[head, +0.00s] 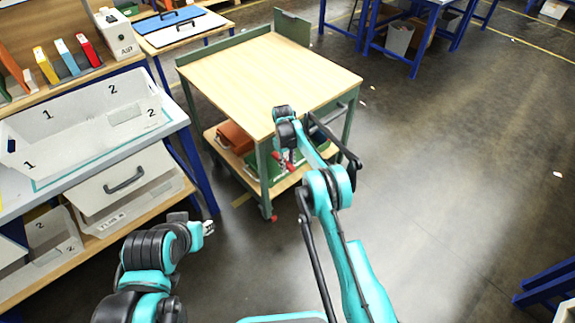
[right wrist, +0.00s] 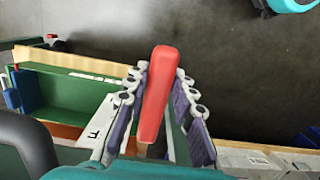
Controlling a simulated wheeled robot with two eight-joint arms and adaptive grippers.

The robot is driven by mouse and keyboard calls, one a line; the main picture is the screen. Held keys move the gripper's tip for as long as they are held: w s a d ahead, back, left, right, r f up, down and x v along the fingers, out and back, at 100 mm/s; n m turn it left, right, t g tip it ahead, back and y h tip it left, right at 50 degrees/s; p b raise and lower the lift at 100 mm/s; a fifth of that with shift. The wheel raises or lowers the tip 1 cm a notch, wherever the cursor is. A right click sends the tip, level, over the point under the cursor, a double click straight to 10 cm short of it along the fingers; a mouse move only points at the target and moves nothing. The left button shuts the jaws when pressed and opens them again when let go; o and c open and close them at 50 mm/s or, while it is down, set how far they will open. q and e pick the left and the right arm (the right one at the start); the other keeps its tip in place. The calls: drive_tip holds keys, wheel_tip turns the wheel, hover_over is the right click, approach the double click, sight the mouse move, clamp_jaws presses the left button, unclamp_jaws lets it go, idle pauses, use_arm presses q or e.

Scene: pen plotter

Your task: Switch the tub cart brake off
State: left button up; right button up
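The cart (head: 262,75) with a wooden top and green frame stands in the middle of the head view. A red lever (right wrist: 156,95) shows large in the right wrist view. My right gripper (right wrist: 160,80) has one finger on each side of it, with narrow gaps, and looks open around it. In the head view the right gripper (head: 286,162) is low at the cart's near side, with red showing by its fingers. A red part (head: 274,218) shows at the near leg's foot. My left gripper (head: 207,228) is at lower left, away from the cart; its opening is unclear.
The cart's lower shelf carries an orange tub (head: 236,138) and a green tub (right wrist: 75,92). Blue tables (head: 420,45) are at the back.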

drive_tip(key=shift+o, duration=1.4)
wheel_tip(320, 180, up, 12)
drive_tip(key=w, duration=0.1)
drive_tip(key=shift+a, duration=0.4)
drive_tip(key=shift+d, duration=0.1)
